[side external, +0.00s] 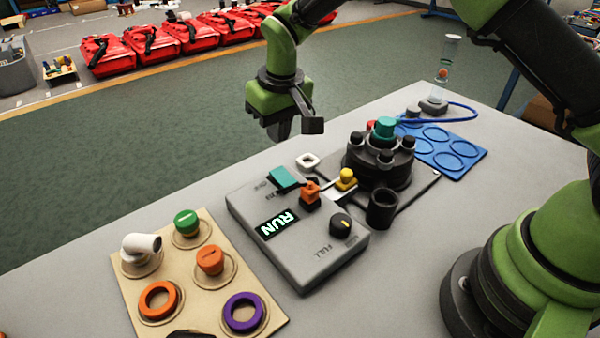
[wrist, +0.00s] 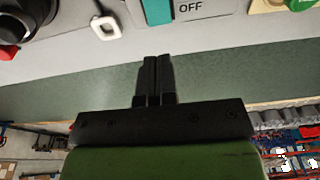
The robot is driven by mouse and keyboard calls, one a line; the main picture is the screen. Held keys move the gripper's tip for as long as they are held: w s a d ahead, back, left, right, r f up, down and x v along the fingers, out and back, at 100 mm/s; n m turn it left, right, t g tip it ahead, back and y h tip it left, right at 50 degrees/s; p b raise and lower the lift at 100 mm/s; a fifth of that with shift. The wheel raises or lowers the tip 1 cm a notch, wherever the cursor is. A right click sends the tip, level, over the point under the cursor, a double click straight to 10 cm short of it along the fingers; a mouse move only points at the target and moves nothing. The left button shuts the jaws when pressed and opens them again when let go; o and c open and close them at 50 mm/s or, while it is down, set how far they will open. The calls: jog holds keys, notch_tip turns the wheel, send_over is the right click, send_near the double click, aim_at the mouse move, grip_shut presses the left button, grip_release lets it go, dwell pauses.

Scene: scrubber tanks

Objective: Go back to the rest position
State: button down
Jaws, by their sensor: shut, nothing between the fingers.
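My gripper (side external: 283,130) hangs from my green arm above and behind the grey control box, over the table's far edge in the side view. In the wrist view my gripper (wrist: 155,60) shows two black fingers side by side, closed together with nothing between them. The grey control box (side external: 300,265) lies on the table with a lit RUN display (side external: 277,224), a teal flap (side external: 284,178), an orange switch (side external: 309,195) and a black knob (side external: 341,225). In the wrist view the teal flap (wrist: 158,10) lies beside the OFF label.
A dark round tank unit (side external: 380,165) stands right of the box. A white square ring (side external: 308,161) lies behind it. A tan board (side external: 200,265) with several coloured parts is at front left. A blue mat (side external: 445,150) lies at the right. Red bags (side external: 150,45) line the floor.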

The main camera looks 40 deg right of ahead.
jog(key=s+d+r+m+t+y, duration=0.1)
jog(key=s+d+r, duration=0.1)
jog(key=s+r, duration=0.55)
jog(key=s+d+r+m+t, duration=0.1)
jog(key=s+d+r+t, duration=0.2)
jog(key=r, duration=0.7)
jog(key=s+d+r+m+t+y, duration=0.1)
jog(key=s+m, duration=0.1)
jog(key=s, duration=1.4)
jog(key=shift+s+d+r, duration=0.15)
jog(key=shift+d, duration=0.2)
